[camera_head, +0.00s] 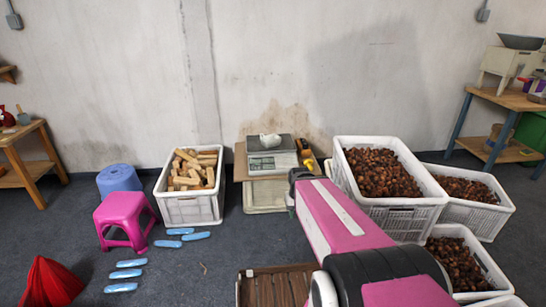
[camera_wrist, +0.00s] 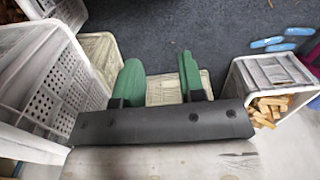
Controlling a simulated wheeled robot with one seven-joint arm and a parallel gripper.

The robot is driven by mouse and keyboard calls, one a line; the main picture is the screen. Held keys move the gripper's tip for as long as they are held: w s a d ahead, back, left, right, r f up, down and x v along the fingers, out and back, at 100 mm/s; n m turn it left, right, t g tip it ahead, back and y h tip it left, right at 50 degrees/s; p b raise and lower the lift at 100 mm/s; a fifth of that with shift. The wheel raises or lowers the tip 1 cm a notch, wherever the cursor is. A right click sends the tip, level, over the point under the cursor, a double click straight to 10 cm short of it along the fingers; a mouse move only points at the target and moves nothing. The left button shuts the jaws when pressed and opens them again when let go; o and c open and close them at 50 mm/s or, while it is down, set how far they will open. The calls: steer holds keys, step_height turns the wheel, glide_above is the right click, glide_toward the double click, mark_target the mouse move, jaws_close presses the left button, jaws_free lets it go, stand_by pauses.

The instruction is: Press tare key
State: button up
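The scale (camera_head: 270,160), with a pale front panel and a grey top, sits on a board on a pale crate by the wall in the head view. Its individual keys are too small to make out, so I cannot tell which is tare. My gripper (camera_head: 298,178) is just right of the scale's front, mostly hidden by my pink arm. In the wrist view my gripper (camera_wrist: 159,62) has two green fingers set apart with nothing between them. A pale crate shows behind them; I cannot make out the scale there.
A small whitish object (camera_head: 270,141) rests on the scale. A yellow object (camera_head: 308,161) lies beside it. A crate of wood blocks (camera_head: 193,210) stands left. Chestnut crates (camera_head: 405,208) stand close on the right. The pink stool (camera_head: 122,207) and blue slippers (camera_head: 125,274) are on the floor at left.

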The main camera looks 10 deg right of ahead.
jaws_close()
stand_by(1.5)
